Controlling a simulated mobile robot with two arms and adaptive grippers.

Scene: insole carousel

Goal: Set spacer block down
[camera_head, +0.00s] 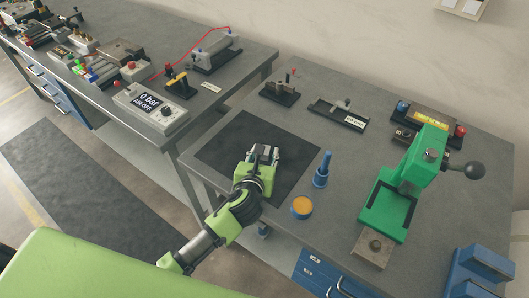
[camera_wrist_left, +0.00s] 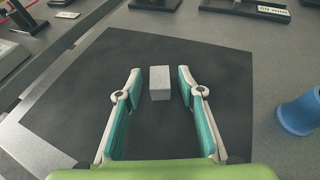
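The spacer block (camera_wrist_left: 160,83) is a small light-grey block. In the left wrist view it stands on the black mat (camera_wrist_left: 75,95), between my left fingertips and apart from both. My left gripper (camera_wrist_left: 159,84) is open, with a gap on each side of the block. In the head view my left gripper (camera_head: 263,152) is over the black mat (camera_head: 222,150), and the block is hard to tell from the fingers there. My right gripper is not in view.
A blue bottle (camera_head: 321,172) and an orange-topped round container (camera_head: 301,207) stand right of the mat. A green press (camera_head: 393,200) with a black knob is further right. Fixtures (camera_head: 338,115) line the back. The mat's left part is clear.

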